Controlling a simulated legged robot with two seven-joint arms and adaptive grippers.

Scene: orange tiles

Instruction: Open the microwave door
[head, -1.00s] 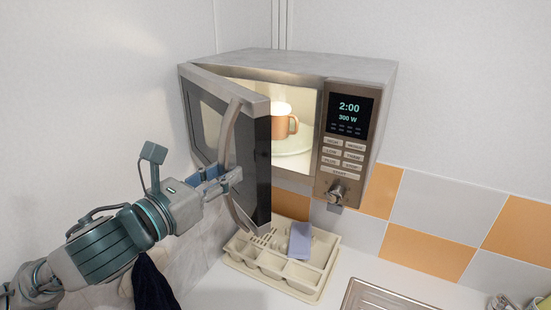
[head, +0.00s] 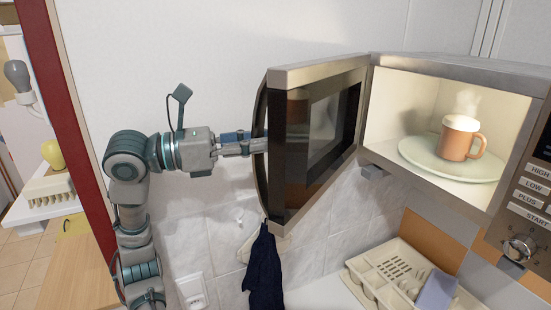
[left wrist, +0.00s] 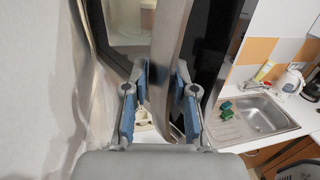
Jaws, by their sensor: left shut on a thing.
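The microwave (head: 440,62) is mounted on the wall, and its door (head: 315,135) stands wide open, swung out to the left. The lit inside shows an orange-brown mug (head: 460,141), steaming, on a pale round plate (head: 415,152). My left gripper (head: 262,147) is shut on the curved door handle (head: 261,175) at the door's outer edge. In the left wrist view the handle (left wrist: 167,50) runs upright between the two blue-padded fingers (left wrist: 160,100). My right gripper is in neither view.
A cream dish rack (head: 395,270) with a bluish sponge-like block (head: 436,290) is below the microwave. A dark towel (head: 263,275) hangs under the door. A sink (left wrist: 262,112) shows at the right in the left wrist view. A red door frame (head: 70,120) stands left of my arm.

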